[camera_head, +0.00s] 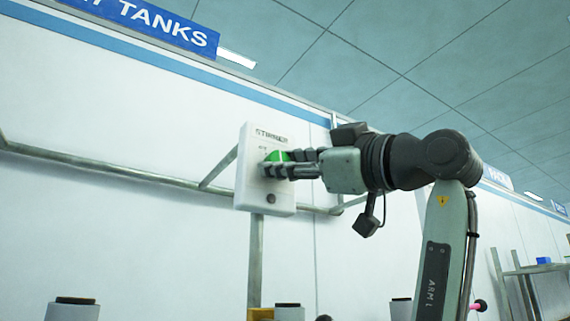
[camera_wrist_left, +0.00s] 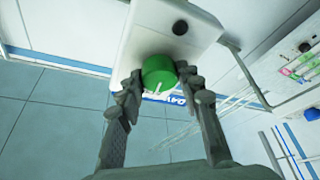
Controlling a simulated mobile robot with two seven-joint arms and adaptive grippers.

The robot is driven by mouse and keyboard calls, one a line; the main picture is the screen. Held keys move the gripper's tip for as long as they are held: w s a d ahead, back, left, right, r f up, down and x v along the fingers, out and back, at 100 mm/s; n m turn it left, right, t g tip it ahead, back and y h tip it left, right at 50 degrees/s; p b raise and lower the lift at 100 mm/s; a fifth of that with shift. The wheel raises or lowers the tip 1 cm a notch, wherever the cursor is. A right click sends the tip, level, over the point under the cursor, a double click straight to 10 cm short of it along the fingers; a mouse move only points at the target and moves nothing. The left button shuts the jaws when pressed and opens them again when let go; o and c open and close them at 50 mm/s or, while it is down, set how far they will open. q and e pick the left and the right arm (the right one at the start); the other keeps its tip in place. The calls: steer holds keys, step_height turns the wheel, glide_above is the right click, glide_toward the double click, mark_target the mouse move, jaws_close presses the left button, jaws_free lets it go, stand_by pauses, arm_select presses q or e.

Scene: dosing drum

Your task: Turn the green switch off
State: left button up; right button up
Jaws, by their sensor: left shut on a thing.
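The green switch (camera_head: 277,156) is a round knob on the front of a white box (camera_head: 258,192) marked with a "STIRRER"-like label, mounted on a grey post. My left gripper (camera_head: 274,164) reaches in from the right of the head view and is shut on the knob. In the left wrist view the green switch (camera_wrist_left: 158,71) sits between the two fingers of my left gripper (camera_wrist_left: 159,82), with the white box (camera_wrist_left: 150,28) behind it. The fingers partly hide the knob, so its turn position is hard to tell. My right gripper is not in view.
A dark round button (camera_head: 271,198) sits low on the box. A grey rail (camera_head: 110,170) runs along the wall behind. Several dark-topped white containers (camera_head: 75,308) stand below. A shelf (camera_head: 530,272) is at the far right.

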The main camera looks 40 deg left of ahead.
arm_select(q)
steer(key=n+g, duration=0.1)
steer(key=n, duration=0.1)
steer(key=n+g+h+p, duration=0.1)
steer(key=n, duration=0.2)
steer(key=shift+r, duration=0.15)
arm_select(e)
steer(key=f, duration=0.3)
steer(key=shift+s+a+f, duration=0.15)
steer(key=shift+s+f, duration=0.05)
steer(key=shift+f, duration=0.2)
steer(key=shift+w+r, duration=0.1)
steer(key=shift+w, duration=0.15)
arm_select(q)
steer(key=o, duration=1.1)
steer(key=shift+o, duration=0.2)
steer(key=v, duration=1.2)
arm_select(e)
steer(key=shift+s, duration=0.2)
arm_select(q)
steer(key=shift+w, duration=0.15)
steer(key=shift+d, duration=0.15)
